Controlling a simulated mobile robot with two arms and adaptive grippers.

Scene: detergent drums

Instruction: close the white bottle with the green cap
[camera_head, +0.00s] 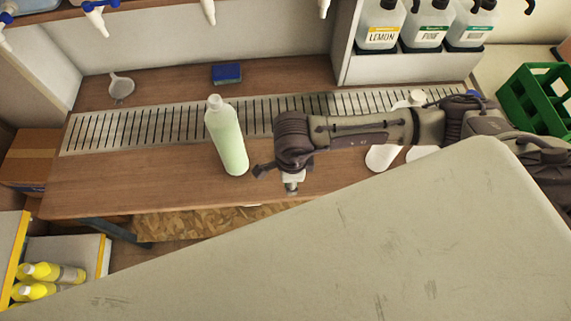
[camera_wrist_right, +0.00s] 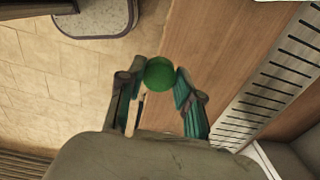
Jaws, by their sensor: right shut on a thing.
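A pale bottle with light green contents (camera_head: 230,145) stands upright on the wooden bench, with a whitish neck and no green cap visible on it. My right gripper (camera_wrist_right: 160,82) is shut on a round green cap (camera_wrist_right: 159,73), held between its fingertips in the right wrist view. In the head view the right gripper is just right of the pale bottle, near the bench's front edge, and the cap is hidden there. White bottles (camera_head: 381,158) stand farther right, partly hidden by my right arm. My left gripper is out of view.
A metal grate (camera_head: 150,125) runs along the wooden bench (camera_head: 110,185). A blue sponge (camera_head: 227,73) and a white scoop (camera_head: 121,87) lie behind it. Labelled jugs (camera_head: 427,27) stand at the back right. A green crate (camera_head: 530,100) is far right. The bench's left part is clear.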

